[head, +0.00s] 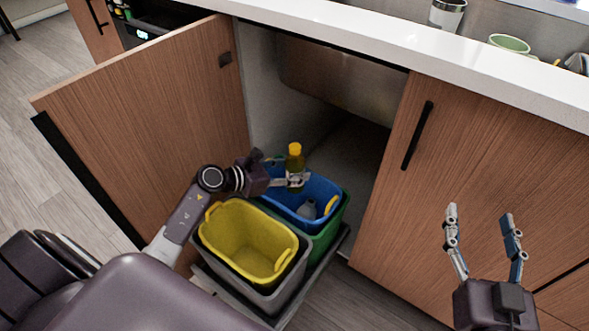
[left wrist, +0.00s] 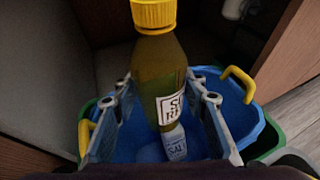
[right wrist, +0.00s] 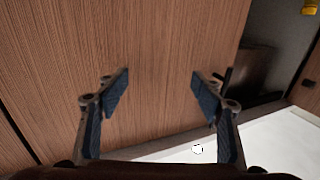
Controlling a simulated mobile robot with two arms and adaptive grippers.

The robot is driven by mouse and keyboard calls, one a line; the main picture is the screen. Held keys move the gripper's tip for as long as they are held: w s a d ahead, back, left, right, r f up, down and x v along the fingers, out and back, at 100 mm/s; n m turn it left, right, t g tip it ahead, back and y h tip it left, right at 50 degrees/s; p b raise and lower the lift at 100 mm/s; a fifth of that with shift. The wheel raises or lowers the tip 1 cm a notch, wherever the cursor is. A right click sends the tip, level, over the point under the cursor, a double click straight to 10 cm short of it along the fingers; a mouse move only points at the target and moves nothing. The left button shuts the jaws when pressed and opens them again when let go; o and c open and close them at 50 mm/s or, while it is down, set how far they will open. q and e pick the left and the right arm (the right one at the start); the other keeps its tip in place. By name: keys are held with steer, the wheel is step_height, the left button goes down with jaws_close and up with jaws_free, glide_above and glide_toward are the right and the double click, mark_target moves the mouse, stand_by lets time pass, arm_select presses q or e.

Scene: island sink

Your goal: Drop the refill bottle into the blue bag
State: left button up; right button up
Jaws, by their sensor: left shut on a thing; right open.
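A bottle with a yellow cap and olive-coloured contents (head: 295,161) is upright between the fingers of my left gripper (head: 292,181), over the blue bag (head: 322,187). The bag is a blue liner with yellow handles, sitting in a green bin in the open cabinet. In the left wrist view the bottle (left wrist: 160,75) is between both fingers, with the blue bag (left wrist: 238,103) below it. My right gripper (head: 483,240) is open and empty in front of the closed cabinet door, far from the bag. Its spread fingers also show in the right wrist view (right wrist: 160,105).
A greyish bottle (head: 307,210) lies inside the blue bag. A yellow liner (head: 243,240) in a grey bin stands in front of it. The open cabinet door (head: 150,100) is on the left, a closed door (head: 465,170) on the right. The white countertop (head: 400,45) overhangs above.

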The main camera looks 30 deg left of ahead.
arm_select(q)
steer(key=shift+f, duration=0.15)
arm_select(e)
steer(key=shift+a+r+t+y, duration=0.15)
steer(key=shift+r+t+y, duration=0.2)
steer(key=shift+r, duration=0.65)
arm_select(q)
steer(key=o, duration=1.4)
steer(key=shift+c, duration=0.2)
steer(key=shift+s+a, duration=0.25)
steer(key=shift+s, duration=0.15)
steer(key=v, duration=1.1)
steer(key=shift+r, duration=0.25)
